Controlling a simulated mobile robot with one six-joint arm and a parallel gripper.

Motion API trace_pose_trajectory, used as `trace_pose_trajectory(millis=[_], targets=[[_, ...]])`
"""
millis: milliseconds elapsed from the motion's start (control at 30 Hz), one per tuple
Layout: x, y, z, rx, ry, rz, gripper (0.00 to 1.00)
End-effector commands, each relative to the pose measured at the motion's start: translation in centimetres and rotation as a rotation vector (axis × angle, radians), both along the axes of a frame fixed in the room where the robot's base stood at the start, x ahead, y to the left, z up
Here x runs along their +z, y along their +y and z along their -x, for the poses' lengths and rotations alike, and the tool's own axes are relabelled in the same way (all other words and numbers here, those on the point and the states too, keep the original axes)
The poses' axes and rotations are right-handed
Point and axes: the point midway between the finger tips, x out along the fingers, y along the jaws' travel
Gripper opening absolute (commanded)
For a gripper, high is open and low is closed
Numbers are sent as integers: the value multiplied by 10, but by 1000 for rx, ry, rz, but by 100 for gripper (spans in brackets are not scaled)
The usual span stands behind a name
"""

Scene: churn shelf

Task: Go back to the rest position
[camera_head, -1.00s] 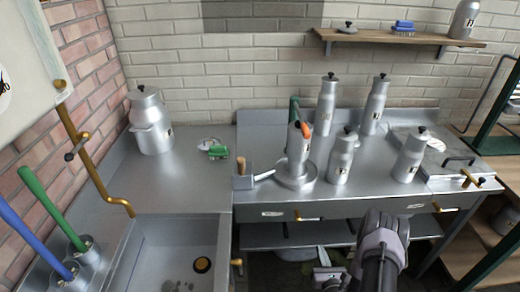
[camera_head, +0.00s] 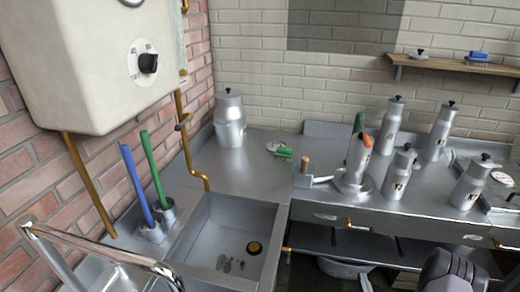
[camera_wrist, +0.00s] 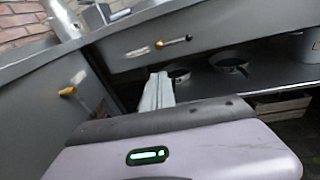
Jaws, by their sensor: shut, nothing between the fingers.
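My gripper (camera_wrist: 158,88) shows in the wrist view as pale fingers beyond the grey-purple wrist housing. Its fingers are together, with nothing held. It is in front of the steel counter, near the drawer with a brass handle (camera_wrist: 174,41) and the lower shelf. In the head view my dark wrist shows at the lower right edge, below the counter front; the fingertips are out of that frame.
The steel counter (camera_head: 325,200) bears several metal churns, such as one at the back left (camera_head: 229,120). A sink (camera_head: 228,225) is at centre, with blue and green handles (camera_head: 140,185) left of it. A cream boiler (camera_head: 95,60) hangs upper left.

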Motion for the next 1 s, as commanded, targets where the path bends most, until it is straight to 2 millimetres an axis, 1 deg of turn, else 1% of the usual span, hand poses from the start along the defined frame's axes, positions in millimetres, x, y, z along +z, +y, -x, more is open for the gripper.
trace_pose_trajectory(millis=[33,167,267,333,367,467,500,533,567,600,667,700,767,800,867,900,967,1000], targets=[[12,6,-7,36,-12,6,0],[45,28,-27,152,-47,20,0],[77,51,-41,264,-75,41,0],[103,72,-50,359,-96,61,0],[116,83,-54,406,-105,71,0],[167,129,-59,603,-138,128,0],[190,153,-56,701,-149,164,0],[208,171,-52,780,-156,195,0],[225,191,-46,861,-162,231,0],[246,216,-34,969,-164,284,0],[274,252,-10,1135,-162,383,0],[291,274,11,1246,-156,464,0],[311,301,48,1409,-138,611,0],[319,314,73,1506,-120,720,0],[329,325,109,1628,-90,899,0],[332,327,132,1694,-66,1032,0],[336,323,161,1765,-29,1243,0],[338,317,177,1793,-4,1393,0]])
